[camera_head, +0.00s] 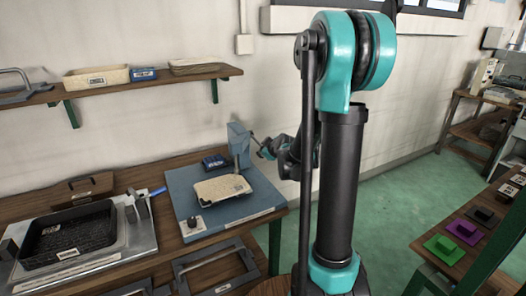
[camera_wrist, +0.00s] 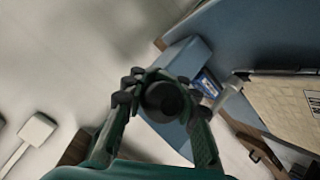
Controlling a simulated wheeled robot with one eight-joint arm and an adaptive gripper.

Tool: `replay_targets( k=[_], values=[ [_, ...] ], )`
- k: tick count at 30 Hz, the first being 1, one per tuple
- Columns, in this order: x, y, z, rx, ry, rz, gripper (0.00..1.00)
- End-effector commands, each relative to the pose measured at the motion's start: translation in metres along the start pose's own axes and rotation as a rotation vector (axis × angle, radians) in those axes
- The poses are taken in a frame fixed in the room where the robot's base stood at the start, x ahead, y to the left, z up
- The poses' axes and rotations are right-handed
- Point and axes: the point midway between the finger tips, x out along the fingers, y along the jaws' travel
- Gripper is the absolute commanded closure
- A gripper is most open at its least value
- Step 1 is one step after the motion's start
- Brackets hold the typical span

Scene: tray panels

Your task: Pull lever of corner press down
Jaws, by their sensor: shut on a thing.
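The corner press has a blue base plate (camera_head: 185,180) and a blue upright post (camera_head: 238,138) at its back right. A thin lever (camera_head: 255,142) sticks out from the post to the right, up to my gripper (camera_head: 267,152). In the wrist view, the dark round lever knob (camera_wrist: 163,100) sits between the two fingers of my gripper (camera_wrist: 160,82), which is shut on it. The blue post (camera_wrist: 186,58) shows just beyond the knob. A cream tray panel (camera_head: 222,190) lies on the base plate; it also shows in the wrist view (camera_wrist: 285,100).
A black tray (camera_head: 68,240) stands on a metal plate at the left of the workbench. A small blue box (camera_head: 215,162) sits behind the panel. A wall shelf (camera_head: 140,88) hangs above. Green floor is open right of the bench; another table (camera_head: 470,270) stands far right.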

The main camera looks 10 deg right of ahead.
Motion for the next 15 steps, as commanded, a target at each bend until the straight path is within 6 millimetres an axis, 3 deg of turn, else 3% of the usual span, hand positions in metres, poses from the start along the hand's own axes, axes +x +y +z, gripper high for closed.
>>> replay_targets(
  k=[7,8,15],
  values=[
    [0.002,-0.0031,-0.0038,-0.001,0.005,-0.008,1.0],
    [0.0021,-0.0031,-0.0038,-0.001,0.005,-0.008,0.76],
    [0.0012,-0.0019,-0.0023,-0.001,0.003,-0.005,0.5]
  ],
)
